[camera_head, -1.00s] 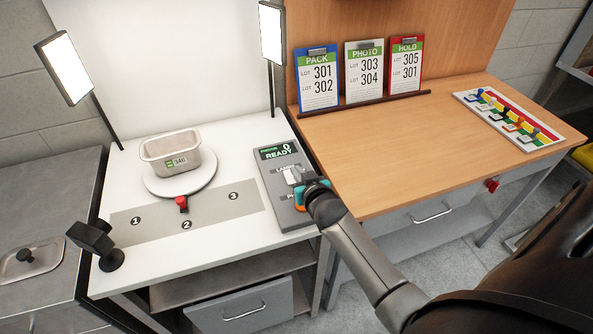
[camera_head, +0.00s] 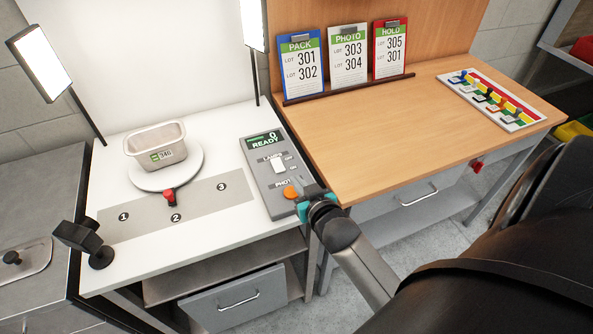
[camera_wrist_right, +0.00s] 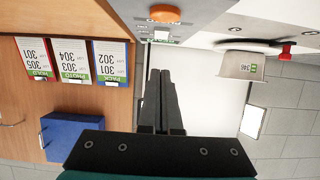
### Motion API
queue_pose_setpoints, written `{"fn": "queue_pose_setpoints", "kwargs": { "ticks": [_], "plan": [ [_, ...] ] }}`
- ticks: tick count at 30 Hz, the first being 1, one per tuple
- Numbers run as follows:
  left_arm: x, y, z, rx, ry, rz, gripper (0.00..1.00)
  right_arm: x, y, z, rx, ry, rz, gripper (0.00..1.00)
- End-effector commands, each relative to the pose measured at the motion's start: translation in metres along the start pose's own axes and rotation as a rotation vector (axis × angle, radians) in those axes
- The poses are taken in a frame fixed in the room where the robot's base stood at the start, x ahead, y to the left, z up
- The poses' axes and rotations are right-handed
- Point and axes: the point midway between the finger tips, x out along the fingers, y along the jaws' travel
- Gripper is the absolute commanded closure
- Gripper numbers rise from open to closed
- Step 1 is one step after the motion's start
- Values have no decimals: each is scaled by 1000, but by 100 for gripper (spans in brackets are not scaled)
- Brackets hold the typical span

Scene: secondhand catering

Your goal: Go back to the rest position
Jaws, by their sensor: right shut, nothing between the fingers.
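My right gripper (camera_head: 312,192) is shut and empty. In the head view it hangs beside the lower right edge of the grey control panel (camera_head: 259,150), close to the orange button (camera_head: 291,191). In the right wrist view its two dark fingers (camera_wrist_right: 160,100) lie together, with the orange button (camera_wrist_right: 165,13) beyond their tips. The panel display reads "READY" and 0. My left gripper is in neither view.
A metal tin labelled 346 (camera_head: 156,146) stands on the white round turntable (camera_head: 187,176). A black camera-like device (camera_head: 78,236) stands at the white table's front left.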

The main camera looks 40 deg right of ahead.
Motion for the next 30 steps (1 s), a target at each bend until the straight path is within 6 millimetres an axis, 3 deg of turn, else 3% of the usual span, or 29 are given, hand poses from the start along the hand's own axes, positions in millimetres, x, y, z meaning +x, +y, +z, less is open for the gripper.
{"fn": "queue_pose_setpoints", "kwargs": {
  "ticks": [9,14,20,30],
  "plan": [
    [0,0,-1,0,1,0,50,0,-1,0,-1,-4,0,100],
    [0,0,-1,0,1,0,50,-11,-9,7,-22,-80,-1,100],
    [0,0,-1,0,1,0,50,-53,-32,29,-91,-308,-27,100],
    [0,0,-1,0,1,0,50,-146,-69,59,-226,-667,-149,100]
  ]
}}
